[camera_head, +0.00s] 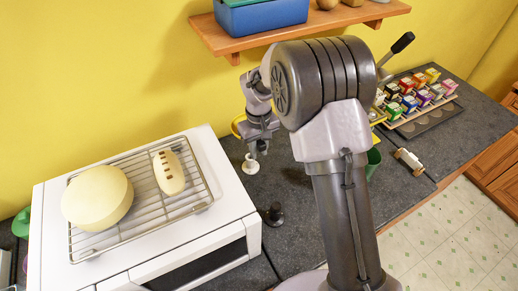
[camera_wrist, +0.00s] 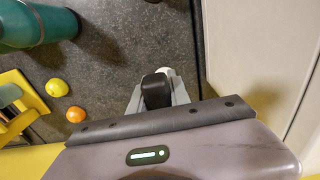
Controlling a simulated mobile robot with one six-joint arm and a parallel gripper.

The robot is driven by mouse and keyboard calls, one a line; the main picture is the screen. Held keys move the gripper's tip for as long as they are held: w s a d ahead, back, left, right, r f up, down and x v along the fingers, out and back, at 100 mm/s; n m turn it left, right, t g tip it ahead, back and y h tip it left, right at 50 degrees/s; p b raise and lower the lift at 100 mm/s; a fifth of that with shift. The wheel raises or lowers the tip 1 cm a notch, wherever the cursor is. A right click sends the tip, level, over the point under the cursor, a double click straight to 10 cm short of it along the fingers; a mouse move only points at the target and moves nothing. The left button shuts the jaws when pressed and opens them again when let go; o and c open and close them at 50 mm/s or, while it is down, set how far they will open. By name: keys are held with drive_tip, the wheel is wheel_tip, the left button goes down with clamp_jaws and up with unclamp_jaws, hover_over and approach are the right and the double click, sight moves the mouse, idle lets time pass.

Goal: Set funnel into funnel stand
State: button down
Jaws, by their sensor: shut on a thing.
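My gripper (camera_head: 258,146) hangs over the dark counter just right of the white oven. It is shut on a small white thing (camera_head: 250,164), which looks like the funnel, just below the fingertips. In the wrist view my gripper (camera_wrist: 157,92) hides nearly all of it; only a white edge (camera_wrist: 165,72) shows beyond the dark fingers. A small dark upright thing with a round foot (camera_head: 273,215) stands on the counter nearer the camera, apart from the gripper. It may be the funnel stand, but it is too small to be sure.
The white oven (camera_head: 225,190) bears a wire rack (camera_head: 196,178) with a round cheese-like block and a pale loaf. A shelf (camera_head: 300,30) juts out above. A teal cylinder (camera_wrist: 42,28), lemon (camera_wrist: 57,88) and orange (camera_wrist: 75,115) lie on the counter's other side.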

drive_tip(key=shift+f+b, duration=1.95)
drive_tip(key=shift+f, duration=0.95)
drive_tip(key=shift+f+b, duration=1.05)
drive_tip(key=shift+f, duration=0.45)
drive_tip(key=c, duration=0.9)
unclamp_jaws()
drive_tip(key=shift+r, duration=0.15)
drive_tip(key=shift+r+p, duration=1.7)
drive_tip(key=shift+r, duration=0.45)
wheel_tip(320, 180, up, 17)
drive_tip(key=p, duration=0.3)
drive_tip(key=shift+r, duration=0.2)
